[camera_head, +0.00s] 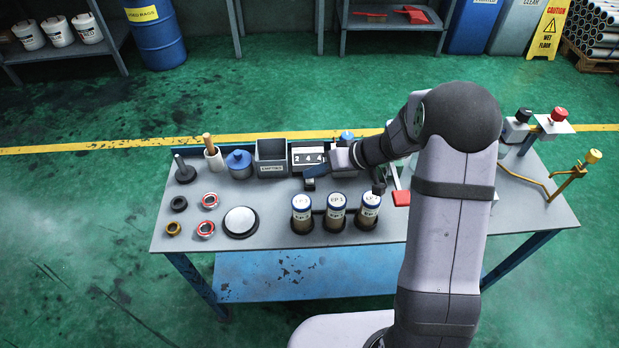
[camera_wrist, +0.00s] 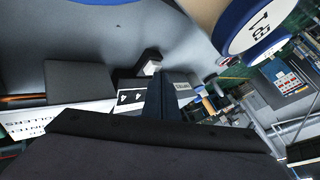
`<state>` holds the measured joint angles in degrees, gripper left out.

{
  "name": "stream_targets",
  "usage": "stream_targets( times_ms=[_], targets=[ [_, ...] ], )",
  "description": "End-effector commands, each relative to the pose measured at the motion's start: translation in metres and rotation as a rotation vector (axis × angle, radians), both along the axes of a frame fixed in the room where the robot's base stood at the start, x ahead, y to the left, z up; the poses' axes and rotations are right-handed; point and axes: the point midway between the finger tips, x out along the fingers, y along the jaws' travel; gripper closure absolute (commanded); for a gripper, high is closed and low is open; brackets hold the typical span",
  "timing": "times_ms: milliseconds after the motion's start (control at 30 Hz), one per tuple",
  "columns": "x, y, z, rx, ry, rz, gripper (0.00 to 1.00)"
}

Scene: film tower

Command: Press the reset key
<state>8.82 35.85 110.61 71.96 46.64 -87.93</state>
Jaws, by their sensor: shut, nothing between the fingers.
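A counter box (camera_head: 307,157) with a white face reading 244 stands at the back of the bench, just behind my gripper. Its dark digit window (camera_wrist: 130,97) shows partly in the wrist view. A small pale block on a dark mount (camera_wrist: 152,67) shows just beyond my fingers in the wrist view; I cannot tell whether it is the reset key. In the head view no key can be made out, and my gripper and wrist hide the counter's right side.
Three blue-lidded jars (camera_head: 336,213) stand in a row in front of my gripper; one lid (camera_wrist: 262,22) is near in the wrist view. A grey bin (camera_head: 271,158) and a blue pot (camera_head: 239,164) stand left of the counter.

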Motion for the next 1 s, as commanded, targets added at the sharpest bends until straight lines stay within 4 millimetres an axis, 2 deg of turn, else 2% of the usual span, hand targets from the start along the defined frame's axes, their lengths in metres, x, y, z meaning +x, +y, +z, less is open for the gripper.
stream_targets(
  times_ms=[667, 1000],
  targets=[
    [0.0, 0.0, -0.003, 0.0, 0.001, 0.001, 1.0],
    [0.0, 0.0, 0.01, 0.0, 0.0, 0.0, 1.0]
  ],
)
